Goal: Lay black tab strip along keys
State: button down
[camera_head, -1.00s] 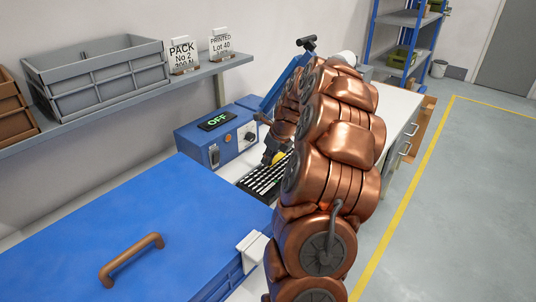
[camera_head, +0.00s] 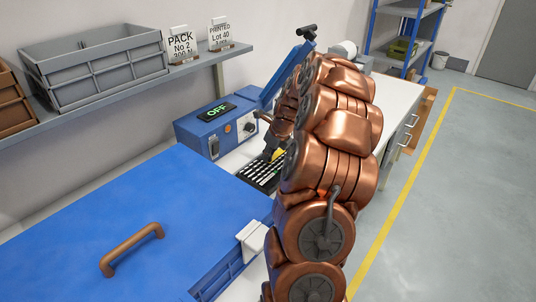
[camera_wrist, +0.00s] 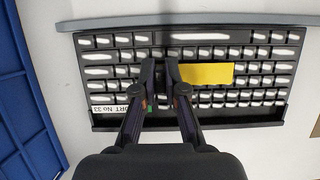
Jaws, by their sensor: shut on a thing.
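A black keyboard (camera_wrist: 82,68) with rows of white-marked keys lies on the white bench. It fills the middle of the wrist view and shows partly in the head view (camera_head: 262,173), with my arm hiding its right part. My gripper (camera_wrist: 160,68) is over the keys left of centre, its fingers close together. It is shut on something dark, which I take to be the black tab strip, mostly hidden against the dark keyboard. A yellow tab (camera_wrist: 207,74) stands out just right of the fingertips, over the keys. Whether the strip touches the keys I cannot tell.
A blue box reading OFF (camera_head: 216,112) stands behind the keyboard. A blue lid (camera_head: 90,220) with a brown handle (camera_head: 131,250) lies to the left. A white label (camera_wrist: 118,111) sits at the keyboard's near left edge.

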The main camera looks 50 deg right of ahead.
jog(key=shift+f, duration=0.4)
dwell(0.4)
jog(key=c, duration=1.2)
grip_release()
jog(key=shift+o, duration=0.2)
jog(key=shift+r+p, duration=1.65)
jog(key=shift+r, duration=1.85)
